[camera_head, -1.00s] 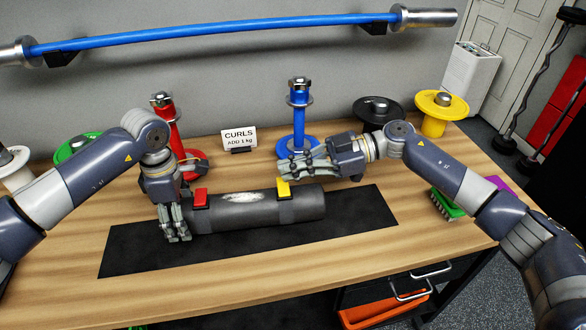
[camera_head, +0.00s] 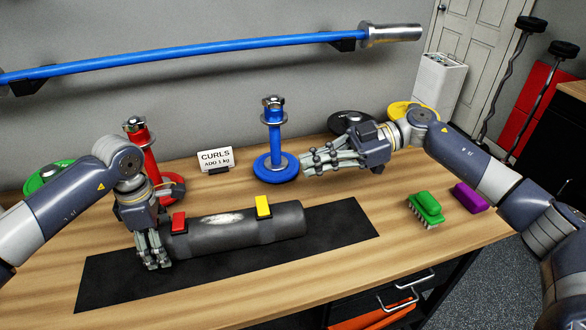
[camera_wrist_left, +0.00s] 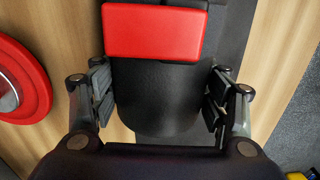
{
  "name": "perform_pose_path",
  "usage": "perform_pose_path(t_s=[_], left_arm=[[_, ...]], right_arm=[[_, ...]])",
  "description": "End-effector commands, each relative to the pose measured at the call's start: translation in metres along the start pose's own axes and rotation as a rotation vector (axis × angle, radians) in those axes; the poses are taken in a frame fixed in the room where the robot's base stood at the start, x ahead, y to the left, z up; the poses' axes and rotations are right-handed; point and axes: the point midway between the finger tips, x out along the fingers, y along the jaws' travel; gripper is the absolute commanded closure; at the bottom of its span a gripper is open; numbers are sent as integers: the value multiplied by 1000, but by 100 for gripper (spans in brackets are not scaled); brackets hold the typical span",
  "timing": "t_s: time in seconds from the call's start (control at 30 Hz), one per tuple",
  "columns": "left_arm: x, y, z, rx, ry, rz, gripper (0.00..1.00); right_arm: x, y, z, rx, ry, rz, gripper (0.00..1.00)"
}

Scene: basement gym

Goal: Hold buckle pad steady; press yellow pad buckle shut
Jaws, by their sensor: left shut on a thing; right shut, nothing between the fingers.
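A dark grey cylindrical pad (camera_head: 236,232) lies on a black mat (camera_head: 341,232) on the table. A red buckle (camera_head: 179,222) sits near its left end and a yellow buckle (camera_head: 263,206) toward its right end. I cannot tell whether the yellow buckle is fully latched. My left gripper (camera_head: 155,263) is shut on the pad's left end, and the left wrist view shows its fingers on both sides of the pad, below the red buckle (camera_wrist_left: 153,32). My right gripper (camera_head: 306,165) is shut and empty, raised above and to the right of the yellow buckle, apart from it.
A blue weight stand (camera_head: 275,140) and a sign (camera_head: 215,160) stand behind the pad. A red stand (camera_head: 139,135) is behind my left gripper. A green brush (camera_head: 425,207) and a purple block (camera_head: 470,196) lie at the right. A blue bar (camera_head: 200,61) hangs on the wall.

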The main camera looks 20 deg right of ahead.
Motion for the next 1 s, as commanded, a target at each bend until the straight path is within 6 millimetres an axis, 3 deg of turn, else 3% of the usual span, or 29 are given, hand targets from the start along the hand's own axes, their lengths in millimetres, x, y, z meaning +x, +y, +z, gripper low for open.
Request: perform_pose_path(t_s=[0.47, 0.5, 0.63, 0.7, 1.0], left_arm=[[1, 0, 0, 0, 0, -1, 62], [1, 0, 0, 0, 0, -1, 62], [1, 0, 0, 0, 0, -1, 62], [1, 0, 0, 0, 0, -1, 62], [1, 0, 0, 1, -1, -1, 62]], right_arm=[[-7, 0, 0, 0, 1, -1, 100], [-7, 0, 0, 0, 1, -1, 98], [-2, -1, -2, -17, -5, -14, 68], [7, -1, -4, -52, -18, -40, 58], [82, -13, -23, -429, -193, -328, 58]])
